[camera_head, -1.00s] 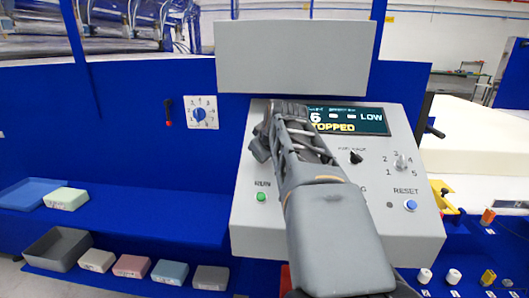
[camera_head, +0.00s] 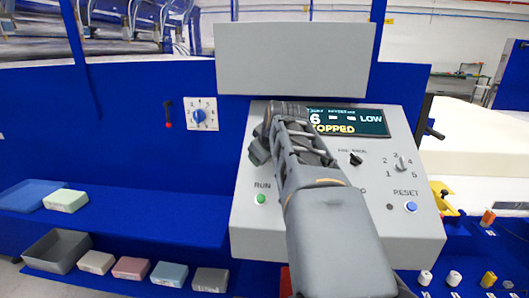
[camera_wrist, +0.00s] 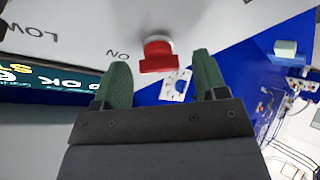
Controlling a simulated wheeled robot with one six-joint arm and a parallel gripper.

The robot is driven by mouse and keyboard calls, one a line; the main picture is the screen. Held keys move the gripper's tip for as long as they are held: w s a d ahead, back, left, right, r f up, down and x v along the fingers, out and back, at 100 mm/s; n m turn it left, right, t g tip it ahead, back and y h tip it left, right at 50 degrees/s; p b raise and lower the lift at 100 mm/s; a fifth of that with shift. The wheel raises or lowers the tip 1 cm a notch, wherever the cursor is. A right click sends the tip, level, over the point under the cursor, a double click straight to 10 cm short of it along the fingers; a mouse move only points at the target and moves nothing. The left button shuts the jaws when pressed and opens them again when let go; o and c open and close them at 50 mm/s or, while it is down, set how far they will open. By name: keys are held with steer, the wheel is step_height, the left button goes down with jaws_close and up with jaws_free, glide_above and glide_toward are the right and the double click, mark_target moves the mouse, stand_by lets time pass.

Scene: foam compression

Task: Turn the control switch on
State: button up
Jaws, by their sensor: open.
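The red control switch (camera_wrist: 157,57) stands out from the light panel on a pale round base, with the upside-down label ON beside it in the wrist view. My gripper (camera_wrist: 163,72) is open, with one green finger on each side of the switch in that view and a visible gap to each. I cannot tell how deep the fingers reach around it. In the head view my gripper (camera_head: 262,142) is over the upper left of the control panel (camera_head: 243,215) and hides the switch.
The panel also has a green RUN button (camera_head: 261,198), a black selector (camera_head: 355,159), a numbered grey knob (camera_head: 402,163) and a blue RESET button (camera_head: 410,207). A white dial plate (camera_head: 207,104) is on the blue wall. Foam blocks (camera_head: 131,267) lie on the shelf at lower left.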

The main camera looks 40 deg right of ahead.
steer(key=v, duration=1.3)
steer(key=shift+s+r, duration=0.2)
steer(key=shift+r, duration=0.05)
steer(key=shift+a, duration=0.1)
steer(key=w+a+f+m+g+y+p, duration=0.1)
steer(key=a+f+p, duration=0.25)
steer(key=f, duration=0.25)
steer(key=w+a+f+g+y+p, duration=0.2)
steer(key=a+f, duration=0.3)
steer(key=f, duration=0.1)
steer(key=s+a+f+m+g+p, duration=0.1)
steer(key=s+a+f+g+p, duration=0.1)
steer(key=s+a+f, duration=0.3)
steer(key=a+f, duration=0.3)
steer(key=f, duration=0.4)
steer(key=shift+s+a+y+p, duration=0.25)
steer(key=shift+a+y+p, duration=0.05)
steer(key=shift+a+p, duration=0.1)
steer(key=shift+r, duration=0.1)
steer(key=shift+c, duration=0.3)
